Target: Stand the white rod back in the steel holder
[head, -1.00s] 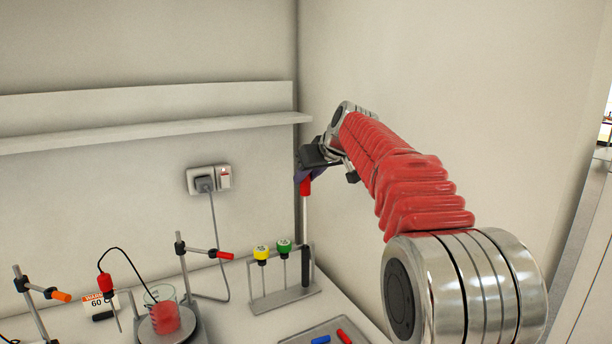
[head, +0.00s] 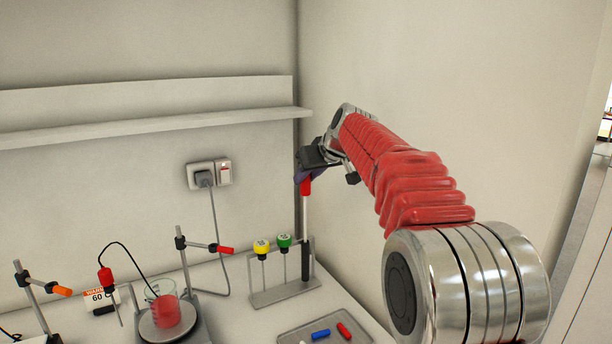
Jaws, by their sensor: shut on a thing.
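The white rod (head: 305,213) has a red cap (head: 305,187) and hangs upright from my gripper (head: 311,173). My gripper is shut on its top end; the dark jaws are small and partly hidden by the wrist. The steel holder (head: 285,294) stands on the bench below, with a yellow-capped rod (head: 261,248) and a green-capped rod (head: 284,242) in it. The white rod's lower end meets the top of this piece in the picture. I cannot tell whether it is in the holder, or in front or behind.
A tray (head: 290,337) with a blue piece (head: 320,335) and a red piece (head: 344,331) lies in front of the holder. A beaker of red liquid (head: 166,311) and a clamp stand (head: 183,262) are to the left. A wall shelf (head: 150,128) is above; the corner wall is close behind.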

